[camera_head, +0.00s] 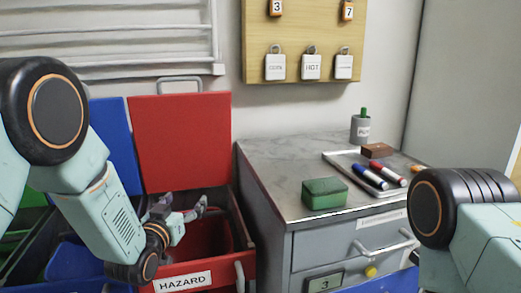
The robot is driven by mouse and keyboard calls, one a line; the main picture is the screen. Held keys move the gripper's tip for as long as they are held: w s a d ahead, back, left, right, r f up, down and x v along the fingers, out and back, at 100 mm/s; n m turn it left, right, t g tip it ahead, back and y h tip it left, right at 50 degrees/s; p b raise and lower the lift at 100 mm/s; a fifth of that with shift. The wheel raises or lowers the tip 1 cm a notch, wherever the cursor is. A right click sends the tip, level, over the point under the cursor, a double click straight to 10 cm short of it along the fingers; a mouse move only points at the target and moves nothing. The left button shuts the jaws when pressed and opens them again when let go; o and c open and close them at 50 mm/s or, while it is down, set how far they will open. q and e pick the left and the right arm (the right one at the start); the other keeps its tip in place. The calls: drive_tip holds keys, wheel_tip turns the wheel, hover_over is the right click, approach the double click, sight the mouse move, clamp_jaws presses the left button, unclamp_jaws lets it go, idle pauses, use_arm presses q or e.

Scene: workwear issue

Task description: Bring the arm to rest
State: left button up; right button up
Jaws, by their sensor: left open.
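My left arm comes in from the left, and its gripper (203,208) is over the open red bin (215,262) labelled HAZARD. The gripper looks open, with its fingers pointing right near the bin's back part. I see nothing held between the fingers. My right arm shows at the lower right, bent; its gripper is out of the picture.
The bin's red lid (182,140) stands raised behind it, next to a blue lid (112,130). Tags hang on a wooden board (300,32).

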use_arm(q)
drive_tip(key=shift+r+p, duration=0.9)
drive_tip(key=shift+r, duration=0.5)
